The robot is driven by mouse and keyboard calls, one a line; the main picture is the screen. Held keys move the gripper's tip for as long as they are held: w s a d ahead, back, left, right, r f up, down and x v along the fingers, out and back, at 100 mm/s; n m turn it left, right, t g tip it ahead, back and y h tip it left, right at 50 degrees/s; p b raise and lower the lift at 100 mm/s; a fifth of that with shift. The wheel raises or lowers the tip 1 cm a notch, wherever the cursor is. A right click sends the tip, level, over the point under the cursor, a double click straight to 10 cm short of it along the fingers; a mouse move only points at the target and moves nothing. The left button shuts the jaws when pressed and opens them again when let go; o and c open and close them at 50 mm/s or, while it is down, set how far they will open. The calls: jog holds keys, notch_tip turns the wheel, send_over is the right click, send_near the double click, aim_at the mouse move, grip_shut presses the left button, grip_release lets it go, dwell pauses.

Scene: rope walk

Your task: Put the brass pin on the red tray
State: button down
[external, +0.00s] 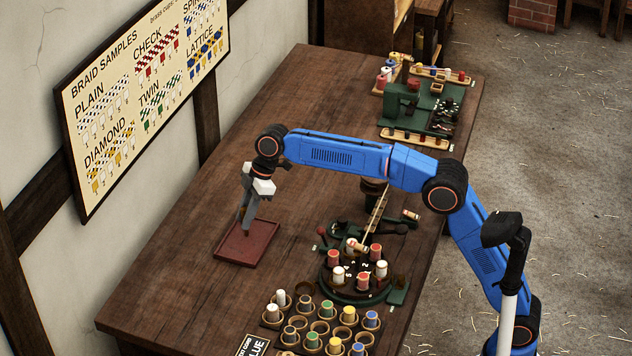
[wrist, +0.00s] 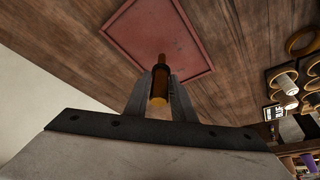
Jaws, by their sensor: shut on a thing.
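The red tray (external: 247,243) lies flat on the wooden table, left of the braiding machine. It also shows in the wrist view (wrist: 190,62). My gripper (external: 244,226) is over the tray in the external view, fingers pointing down. In the wrist view my gripper (wrist: 161,88) is shut on the brass pin (wrist: 159,88), a short rod with a golden lower end and a darker band. The pin's tip overlaps the tray in that view. I cannot tell whether the pin touches the tray. In the external view the pin is too small to make out.
A round braiding machine (external: 357,280) with several bobbins stands right of the tray. Several cups with coloured spools (external: 310,340) stand at the table's near edge. The table around the tray is clear.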

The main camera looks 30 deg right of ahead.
jog(key=shift+f, duration=0.55)
jog(key=shift+f, duration=0.1)
jog(key=c, duration=1.5)
grip_release()
jog(key=v, duration=1.2)
